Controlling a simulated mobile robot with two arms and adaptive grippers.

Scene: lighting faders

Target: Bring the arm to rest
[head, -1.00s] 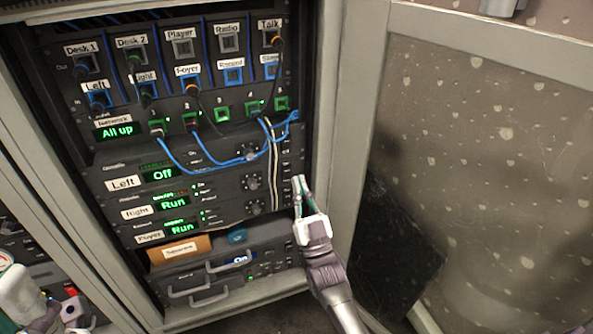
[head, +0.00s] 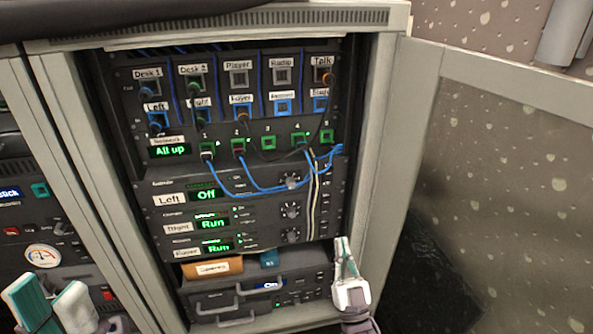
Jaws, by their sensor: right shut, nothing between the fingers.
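My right gripper (head: 343,241) is at the lower right edge of the equipment rack, in front of the frame post. Its white and teal fingers are together and point upward, with nothing between them. My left gripper (head: 46,289) is at the lower left, in front of the neighbouring rack. Its two fingers stand apart with nothing visible between them. Most of both arms is out of view.
The rack holds a patch panel (head: 260,90) with blue and dark cables, a unit showing "All up" (head: 170,150), and units reading Off, Run and Run. Below are a tan box (head: 212,267) and handled drawers. An open door (head: 500,180) stands at right.

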